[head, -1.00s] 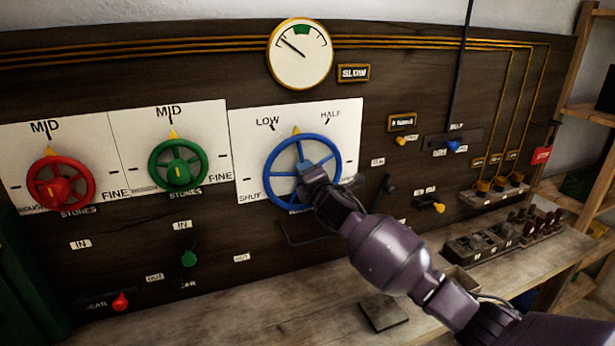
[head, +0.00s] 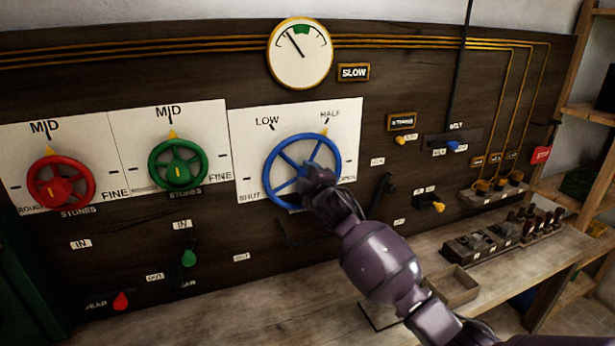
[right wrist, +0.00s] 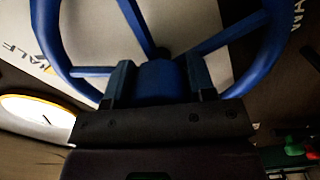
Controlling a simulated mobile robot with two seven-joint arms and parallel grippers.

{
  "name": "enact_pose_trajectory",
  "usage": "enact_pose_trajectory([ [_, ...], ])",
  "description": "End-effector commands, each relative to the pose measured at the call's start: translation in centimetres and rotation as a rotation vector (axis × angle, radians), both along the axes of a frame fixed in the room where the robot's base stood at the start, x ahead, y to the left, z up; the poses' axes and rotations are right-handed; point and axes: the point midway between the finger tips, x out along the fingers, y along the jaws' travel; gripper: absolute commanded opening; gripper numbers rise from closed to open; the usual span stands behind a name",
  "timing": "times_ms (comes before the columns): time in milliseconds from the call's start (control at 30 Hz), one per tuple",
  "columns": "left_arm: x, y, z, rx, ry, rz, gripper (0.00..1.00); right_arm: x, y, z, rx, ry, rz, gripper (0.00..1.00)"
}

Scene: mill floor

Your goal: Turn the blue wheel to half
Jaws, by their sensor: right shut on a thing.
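The blue wheel (head: 268,170) is mounted on a white plate (head: 243,140) marked SHUT, LOW, HALF and OPEN. Its yellow pointer (head: 324,132) stands at the upper right, just below the HALF mark. My right gripper (head: 308,180) is at the wheel's hub and hides part of its lower right. In the right wrist view the gripper's two fingers (right wrist: 158,84) are shut on the wheel's blue hub, with the rim (right wrist: 270,55) and spokes around them. The dial gauge (head: 300,55) above has its needle left of the green band. My left gripper is not in view.
A red wheel (head: 38,193) and a green wheel (head: 154,172) sit to the left, both pointing to MID. Small levers and a yellow knob (head: 438,207) are on the right. A wooden bench (head: 250,310) with a small tray runs below the panel.

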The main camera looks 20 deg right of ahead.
Motion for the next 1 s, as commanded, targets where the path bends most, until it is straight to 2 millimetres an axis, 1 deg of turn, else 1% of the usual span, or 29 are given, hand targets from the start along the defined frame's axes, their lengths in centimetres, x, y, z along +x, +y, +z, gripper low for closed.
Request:
enact_pose_trajectory([
  [467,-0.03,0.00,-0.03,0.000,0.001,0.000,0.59,-0.01,0.00,-0.09,0.017,0.002,0.000,0.27],
  [500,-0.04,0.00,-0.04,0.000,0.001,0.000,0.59,-0.02,0.00,-0.10,0.017,0.002,0.000,0.52],
  [667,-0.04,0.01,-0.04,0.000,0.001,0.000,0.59,-0.01,0.01,-0.07,0.016,0.002,0.000,0.76],
  [1000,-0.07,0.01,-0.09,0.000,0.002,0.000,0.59,-0.24,-0.01,-0.04,0.016,0.000,0.000,0.76],
])
